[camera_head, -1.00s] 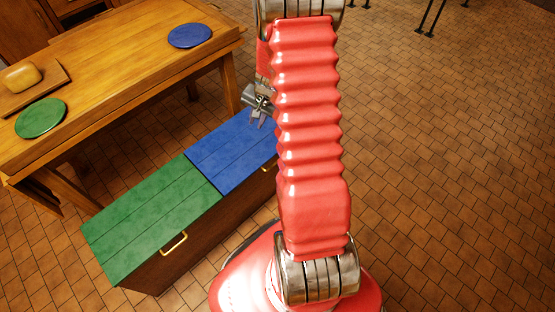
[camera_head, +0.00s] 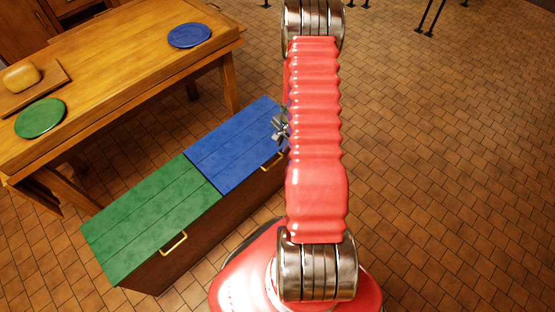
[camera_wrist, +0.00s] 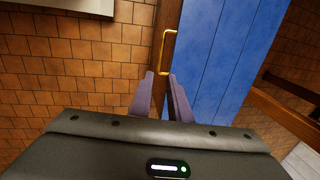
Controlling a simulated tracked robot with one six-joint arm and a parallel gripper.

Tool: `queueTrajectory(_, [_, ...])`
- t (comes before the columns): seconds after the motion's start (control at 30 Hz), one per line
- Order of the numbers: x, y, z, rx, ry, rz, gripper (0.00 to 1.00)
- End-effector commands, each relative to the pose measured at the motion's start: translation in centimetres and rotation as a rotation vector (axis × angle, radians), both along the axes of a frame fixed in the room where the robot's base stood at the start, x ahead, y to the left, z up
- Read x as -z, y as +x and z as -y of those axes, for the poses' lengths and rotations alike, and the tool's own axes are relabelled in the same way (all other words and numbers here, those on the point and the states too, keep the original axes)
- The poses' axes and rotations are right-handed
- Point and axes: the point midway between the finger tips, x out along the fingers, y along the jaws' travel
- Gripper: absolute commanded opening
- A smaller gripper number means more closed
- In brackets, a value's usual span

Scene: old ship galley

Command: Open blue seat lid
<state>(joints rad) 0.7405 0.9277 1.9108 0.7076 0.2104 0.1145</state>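The blue seat lid (camera_head: 232,146) lies flat and closed on the right part of the wooden bench. Its brass handle (camera_head: 273,162) is on the bench's front, just under the lid edge. In the wrist view the blue lid (camera_wrist: 224,55) is at the right and the handle (camera_wrist: 166,52) stands at upper middle. My gripper (camera_wrist: 167,76) has two purple-grey fingers, apart and empty, just short of the handle's near end. In the head view my gripper (camera_head: 281,130) is partly hidden by my red arm, near the lid's right end.
The green lid (camera_head: 150,215) beside the blue one is closed, with its own brass handle (camera_head: 174,243). A wooden table (camera_head: 120,60) with a blue plate (camera_head: 189,36) and a green plate (camera_head: 41,118) stands behind. Tiled floor is free at the right.

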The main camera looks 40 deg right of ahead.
Motion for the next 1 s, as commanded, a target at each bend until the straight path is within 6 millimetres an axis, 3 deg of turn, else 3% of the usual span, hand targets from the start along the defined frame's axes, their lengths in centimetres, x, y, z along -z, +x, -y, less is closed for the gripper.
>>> queueTrajectory(0.27, [1.4, 0.3, 0.0, 0.0, 0.002, 0.0, 0.17])
queueTrajectory(1.0, [9.4, 1.8, -0.1, 0.001, 0.001, -0.001, 0.17])
